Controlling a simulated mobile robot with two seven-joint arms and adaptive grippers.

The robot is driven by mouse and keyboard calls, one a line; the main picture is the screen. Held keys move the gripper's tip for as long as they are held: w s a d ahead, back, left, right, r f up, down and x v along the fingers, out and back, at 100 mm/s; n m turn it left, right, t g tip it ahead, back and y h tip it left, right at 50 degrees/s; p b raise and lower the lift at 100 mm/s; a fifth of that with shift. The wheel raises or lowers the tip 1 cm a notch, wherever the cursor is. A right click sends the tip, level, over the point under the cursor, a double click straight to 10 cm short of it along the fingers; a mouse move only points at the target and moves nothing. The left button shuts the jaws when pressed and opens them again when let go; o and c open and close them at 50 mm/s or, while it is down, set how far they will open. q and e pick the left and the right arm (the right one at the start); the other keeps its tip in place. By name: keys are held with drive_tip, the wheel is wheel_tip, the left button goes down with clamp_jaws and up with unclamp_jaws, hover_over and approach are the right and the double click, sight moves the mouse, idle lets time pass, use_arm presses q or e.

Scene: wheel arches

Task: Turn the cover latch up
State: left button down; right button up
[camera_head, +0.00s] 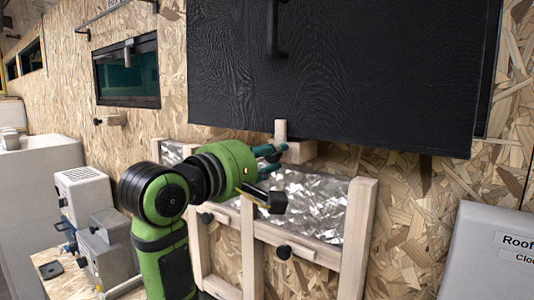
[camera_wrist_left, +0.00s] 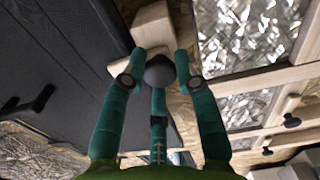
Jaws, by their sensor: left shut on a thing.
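The black cover (camera_head: 340,75) hangs on the chipboard wall, with a black handle near its top. The wooden cover latch (camera_head: 281,130) is at its lower edge, beside a wooden block (camera_head: 302,151). A short piece of the latch stands upright in front of the cover's bottom edge. My left gripper (camera_head: 272,152) reaches it from the left. In the left wrist view the green fingers (camera_wrist_left: 158,66) are closed around the latch's round black knob (camera_wrist_left: 160,70), with pale wood (camera_wrist_left: 153,27) just beyond. The fingers partly hide the latch. My right gripper is not in view.
Below is a wooden frame (camera_head: 360,225) with shiny foil panels and black knobs (camera_head: 284,252). A dark window (camera_head: 128,70) with a similar latch (camera_head: 112,120) is at the left. Grey boxes (camera_head: 85,190) stand lower left, and a labelled panel (camera_head: 490,255) is lower right.

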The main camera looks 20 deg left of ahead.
use_arm(q)
drive_tip(key=shift+d+f, duration=0.15)
drive_tip(key=c, duration=0.9)
unclamp_jaws()
drive_tip(key=shift+d, duration=0.1)
drive_tip(key=shift+s+a+r, duration=0.2)
drive_tip(key=shift+s+a, duration=0.05)
drive_tip(key=shift+s, duration=0.15)
drive_tip(key=shift+v, duration=5.5)
drive_tip(key=shift+d, duration=0.1)
